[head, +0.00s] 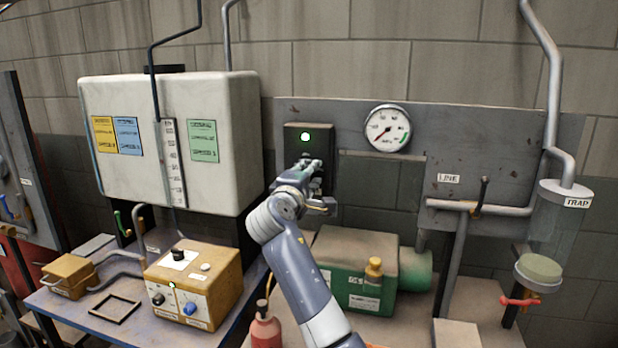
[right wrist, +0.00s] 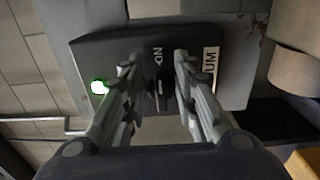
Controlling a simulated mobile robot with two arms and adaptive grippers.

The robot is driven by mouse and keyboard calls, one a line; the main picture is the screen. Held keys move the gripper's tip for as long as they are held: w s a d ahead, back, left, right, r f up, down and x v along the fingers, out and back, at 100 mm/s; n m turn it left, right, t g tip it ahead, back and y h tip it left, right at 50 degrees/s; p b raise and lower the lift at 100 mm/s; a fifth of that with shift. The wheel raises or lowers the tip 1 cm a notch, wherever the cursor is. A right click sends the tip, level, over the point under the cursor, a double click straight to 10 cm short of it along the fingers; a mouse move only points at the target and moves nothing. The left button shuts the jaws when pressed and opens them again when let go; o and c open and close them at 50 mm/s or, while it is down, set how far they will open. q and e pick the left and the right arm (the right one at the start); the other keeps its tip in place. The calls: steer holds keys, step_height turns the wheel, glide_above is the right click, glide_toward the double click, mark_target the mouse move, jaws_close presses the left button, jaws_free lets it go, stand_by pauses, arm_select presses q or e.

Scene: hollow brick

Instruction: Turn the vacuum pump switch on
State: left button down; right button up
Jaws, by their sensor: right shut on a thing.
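The vacuum switch box (head: 294,132) is a dark box on the grey wall panel, with a lit green lamp (head: 305,137) near its top. My right gripper (head: 310,168) is at the front of this box and hides its lower part. The green lamp also shows there (right wrist: 98,87). The fingers hide part of the lever, and I cannot tell its position clearly. My left gripper is not in view.
A pressure gauge (head: 388,129) is right of the box, its needle toward the lower left. A green pump (head: 350,275) stands below. A large pale tank (head: 170,110), a yellow control box (head: 195,285) and a red bottle (head: 265,330) are left. A glass trap (head: 560,220) hangs at right.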

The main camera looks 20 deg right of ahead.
steer(key=shift+f, duration=0.1)
steer(key=o, duration=1)
steer(key=shift+a, duration=0.1)
steer(key=v, duration=1.2)
